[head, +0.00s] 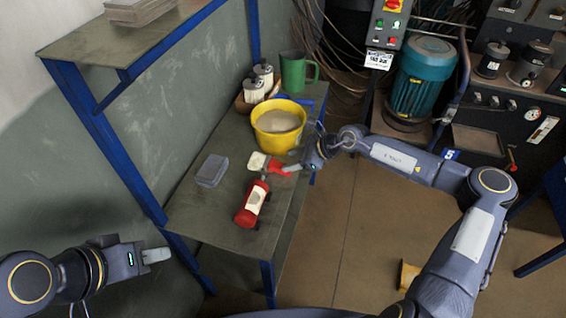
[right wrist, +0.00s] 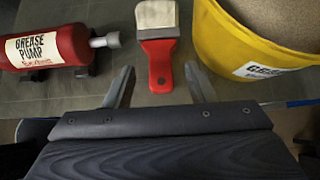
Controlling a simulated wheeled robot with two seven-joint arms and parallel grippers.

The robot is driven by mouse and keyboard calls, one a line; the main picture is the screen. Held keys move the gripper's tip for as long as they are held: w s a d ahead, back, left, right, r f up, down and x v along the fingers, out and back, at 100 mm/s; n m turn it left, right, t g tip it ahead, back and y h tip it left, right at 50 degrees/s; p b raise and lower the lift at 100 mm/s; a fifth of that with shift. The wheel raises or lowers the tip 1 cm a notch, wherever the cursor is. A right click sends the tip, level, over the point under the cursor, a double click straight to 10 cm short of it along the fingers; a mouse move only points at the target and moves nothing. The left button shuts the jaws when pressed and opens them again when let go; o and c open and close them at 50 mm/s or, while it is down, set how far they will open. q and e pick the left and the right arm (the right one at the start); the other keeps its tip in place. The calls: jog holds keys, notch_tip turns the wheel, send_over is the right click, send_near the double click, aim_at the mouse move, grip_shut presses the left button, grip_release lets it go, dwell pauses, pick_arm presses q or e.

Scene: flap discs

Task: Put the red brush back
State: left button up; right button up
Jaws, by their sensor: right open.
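The red brush (head: 276,166) lies on the green-grey bench top, in front of the yellow bucket. Its pale bristles point left in the head view. In the right wrist view the brush (right wrist: 160,62) has its red handle toward me. My right gripper (head: 290,169) is at the handle end. In the right wrist view my right gripper (right wrist: 160,84) is open, its two fingers apart on either side of the handle's end, with no visible grip. My left gripper (head: 157,255) is away from the bench at lower left; its jaw gap is not clear.
The yellow bucket (head: 268,130) of pale material stands behind the brush. A red grease pump (head: 252,204) lies in front of it. A grey box (head: 211,170), a green mug (head: 294,72) and white-labelled containers (head: 254,90) are also on the bench. An upper shelf (head: 110,45) overhangs at left.

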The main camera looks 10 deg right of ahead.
jog(key=d+r+n+t+h, duration=0.2)
jog(key=d+r+h, duration=0.1)
jog(key=d+r, duration=0.3)
jog(key=s+a+r+n+t, duration=0.1)
jog(key=s+r+n+t, duration=0.15)
jog(key=r+n, duration=0.35)
jog(key=s+a+r+n+t, duration=0.2)
jog(key=s+r+n, duration=0.15)
jog(key=r, duration=0.45)
jog(key=s+d+r+n+g, duration=0.25)
jog(key=s+n, duration=0.55)
jog(key=s, duration=0.5)
jog(key=s+d+f+g+h, duration=0.1)
jog(key=s+d+f, duration=0.1)
jog(key=s, duration=0.5)
jog(key=s+d+f+n+g+h, duration=0.1)
jog(key=s+d, duration=0.3)
jog(key=s, duration=0.4)
jog(key=shift+s+f, duration=0.3)
jog(key=shift+f, duration=0.35)
